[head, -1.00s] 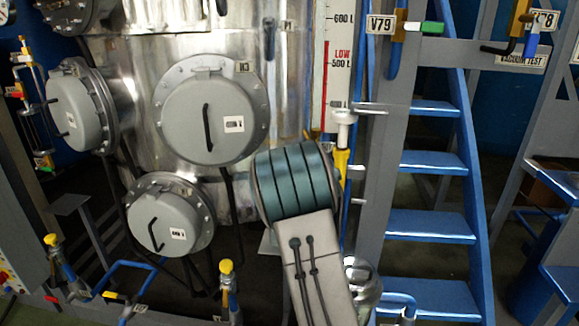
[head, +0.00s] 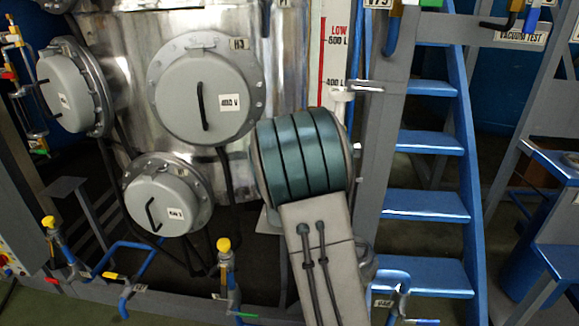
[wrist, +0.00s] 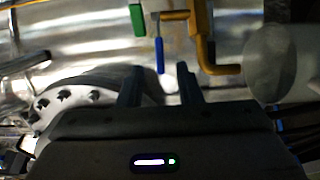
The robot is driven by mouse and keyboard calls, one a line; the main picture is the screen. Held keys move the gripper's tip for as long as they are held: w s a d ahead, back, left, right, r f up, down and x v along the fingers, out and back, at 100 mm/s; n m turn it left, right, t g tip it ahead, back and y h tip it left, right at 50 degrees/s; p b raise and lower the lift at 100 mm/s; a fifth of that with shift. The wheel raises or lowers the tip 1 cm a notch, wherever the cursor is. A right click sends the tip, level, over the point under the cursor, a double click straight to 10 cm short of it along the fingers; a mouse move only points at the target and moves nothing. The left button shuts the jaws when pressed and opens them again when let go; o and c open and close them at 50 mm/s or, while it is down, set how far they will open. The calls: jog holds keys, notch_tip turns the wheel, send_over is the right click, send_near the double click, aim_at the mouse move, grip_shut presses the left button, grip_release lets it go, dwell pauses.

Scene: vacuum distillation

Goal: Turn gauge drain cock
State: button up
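In the wrist view, a small blue lever (wrist: 160,56) hangs straight down from a valve fitting. A green part (wrist: 137,19) is to its left and a bent yellow pipe (wrist: 208,60) to its right. This looks like the gauge drain cock. My gripper (wrist: 158,67) is open, with its two dark fingers apart below the valve. The lever's lower end appears between the fingertips; I cannot tell the depth gap or any contact. In the head view, the white level gauge (head: 333,62) with a red band runs down behind my arm, which hides the gripper and the cock.
The steel vessel (head: 110,60) has several grey round covers, one large (head: 180,95) and one lower (head: 150,205). Blue stairs (head: 425,205) stand to the right behind a grey post. Yellow-capped valves (head: 224,245) rise from the low frame in front.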

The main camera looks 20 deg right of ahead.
jog(key=s+a, duration=0.1)
jog(key=s, duration=0.6)
jog(key=shift+s+a, duration=0.25)
jog(key=shift+s, duration=0.05)
jog(key=s+a+r+m+g+y+p, duration=0.1)
jog(key=s+a+r+m+g+p, duration=0.2)
jog(key=s, duration=0.7)
jog(key=s+a+r+m+g+y+p, duration=0.1)
jog(key=s+a+r+m+g+p, duration=0.2)
jog(key=s, duration=0.8)
jog(key=s+a+r+m+g+y+p, duration=0.1)
jog(key=s+a+r+m+g+p, duration=0.2)
jog(key=s+r+m+g+p, duration=0.3)
jog(key=s+m+g+p, duration=0.3)
jog(key=s+m+p, duration=0.1)
jog(key=shift+s+a, duration=0.2)
jog(key=shift+a, duration=0.15)
